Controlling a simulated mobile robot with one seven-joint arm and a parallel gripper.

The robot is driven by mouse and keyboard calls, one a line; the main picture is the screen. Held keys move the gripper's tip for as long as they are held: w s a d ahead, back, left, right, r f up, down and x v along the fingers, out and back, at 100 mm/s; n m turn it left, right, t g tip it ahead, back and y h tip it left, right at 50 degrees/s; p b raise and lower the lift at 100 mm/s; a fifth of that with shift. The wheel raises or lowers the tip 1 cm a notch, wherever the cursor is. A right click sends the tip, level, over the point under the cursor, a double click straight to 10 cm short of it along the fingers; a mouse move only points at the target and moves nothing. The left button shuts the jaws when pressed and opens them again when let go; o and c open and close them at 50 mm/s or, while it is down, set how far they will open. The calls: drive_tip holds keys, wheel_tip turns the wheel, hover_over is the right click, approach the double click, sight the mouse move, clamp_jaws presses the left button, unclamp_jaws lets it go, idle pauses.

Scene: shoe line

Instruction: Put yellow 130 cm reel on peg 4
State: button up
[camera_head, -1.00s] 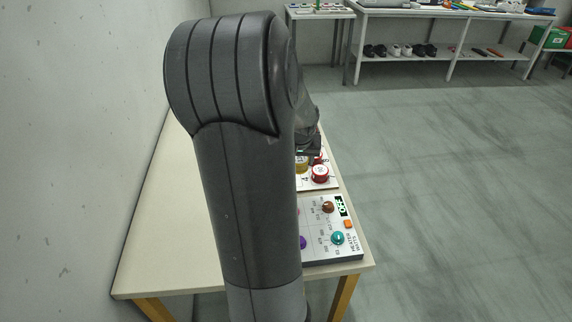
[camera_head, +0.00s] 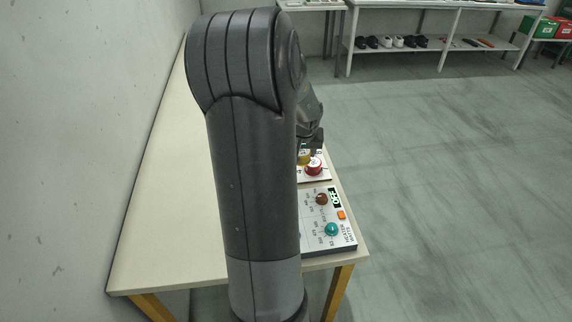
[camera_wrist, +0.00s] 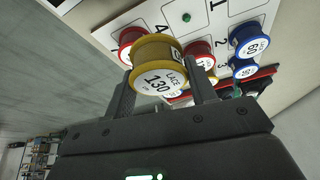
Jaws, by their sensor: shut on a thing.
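The yellow reel marked LACE 130 (camera_wrist: 158,82) is between the two fingers of my gripper (camera_wrist: 160,92) in the wrist view. My gripper is shut on it, with its labelled face towards the camera. Beyond it is the white numbered board (camera_wrist: 160,12); the reel hides part of it. A printed 4 shows on the board just above the reel, beside a red reel (camera_wrist: 128,38). A bare green peg (camera_wrist: 186,17) stands farther up. In the head view my gripper (camera_head: 316,150) is over the board, and a yellow reel (camera_head: 304,158) partly shows; I cannot tell whether it is the held one.
In the wrist view another red reel (camera_wrist: 201,53) and two blue reels, one upper (camera_wrist: 248,38) and one lower (camera_wrist: 243,68), are on the right. A panel with knobs (camera_head: 325,220) lies near the table's front edge. The table's left side (camera_head: 165,200) is clear.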

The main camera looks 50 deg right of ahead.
drive_tip(key=w+f, duration=0.2)
drive_tip(key=w, duration=0.1)
drive_tip(key=w+f, duration=0.1)
drive_tip(key=w, duration=0.1)
drive_tip(key=shift+w+a+f, duration=0.25)
drive_tip(key=shift+a, duration=0.05)
drive_tip(key=shift+f, duration=1.9)
drive_tip(key=shift+f, duration=0.3)
drive_tip(key=shift+f, duration=0.25)
drive_tip(key=o, duration=1)
drive_tip(key=shift+c, duration=0.2)
drive_tip(key=shift+r, duration=0.15)
drive_tip(key=shift+r, duration=0.3)
drive_tip(key=v, duration=1.2)
